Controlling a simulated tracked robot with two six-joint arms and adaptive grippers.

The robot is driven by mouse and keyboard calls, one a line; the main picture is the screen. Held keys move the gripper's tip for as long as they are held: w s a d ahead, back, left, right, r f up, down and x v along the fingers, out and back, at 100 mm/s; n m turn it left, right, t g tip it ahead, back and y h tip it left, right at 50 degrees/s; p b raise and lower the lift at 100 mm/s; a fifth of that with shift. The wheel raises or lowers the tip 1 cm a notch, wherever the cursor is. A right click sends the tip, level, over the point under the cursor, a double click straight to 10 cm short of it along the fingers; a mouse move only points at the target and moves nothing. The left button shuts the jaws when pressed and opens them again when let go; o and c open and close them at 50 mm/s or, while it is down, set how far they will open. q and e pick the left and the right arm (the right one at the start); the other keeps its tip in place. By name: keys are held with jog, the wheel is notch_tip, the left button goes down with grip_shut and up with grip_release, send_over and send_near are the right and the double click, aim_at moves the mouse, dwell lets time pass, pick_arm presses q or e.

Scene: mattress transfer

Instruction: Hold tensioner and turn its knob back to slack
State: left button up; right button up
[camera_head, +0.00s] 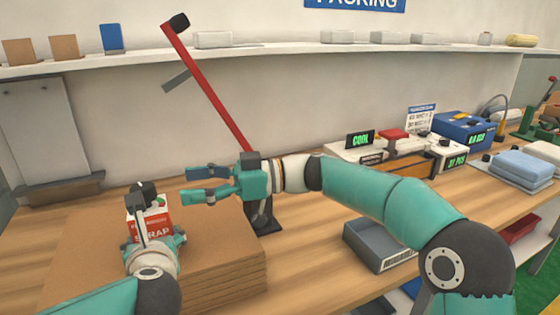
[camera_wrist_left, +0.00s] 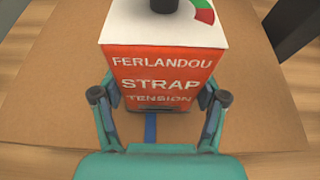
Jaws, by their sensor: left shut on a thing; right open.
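The tensioner (camera_head: 158,216) is a small red and white box lettered "STRAP" on the cardboard at the lower left; it also fills the upper middle of the left wrist view (camera_wrist_left: 158,72). Its black knob (camera_wrist_left: 165,5) stands on the white top beside a green and red dial (camera_wrist_left: 203,12). My left gripper (camera_wrist_left: 160,97) is shut on the tensioner, one finger on each side. My right gripper (camera_head: 188,184) is open and empty, pointing left, just right of the tensioner's top. The knob's marking cannot be read.
The tensioner is on a brown cardboard stack (camera_head: 225,262). A blue strap (camera_wrist_left: 150,127) runs below the tensioner. A red lever (camera_head: 208,88) rises behind my right gripper. A grey bin (camera_head: 372,250), a screen reading "COOL" (camera_head: 360,139) and a blue device (camera_head: 463,128) are farther right.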

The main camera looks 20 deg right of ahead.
jog(key=w+d+f+m+t+h, duration=0.1)
jog(key=w+d+m+t+h, duration=0.2)
jog(key=d, duration=0.6)
jog(key=w+d+f+m+t+h, duration=0.1)
jog(key=w+d+m+t+h, duration=0.2)
jog(key=d, duration=0.7)
jog(key=shift+w+f+t+h, duration=0.15)
jog(key=shift+w+t+h, duration=0.2)
jog(key=shift+h, duration=0.65)
jog(key=shift+s, duration=0.1)
jog(key=shift+c, duration=1.3)
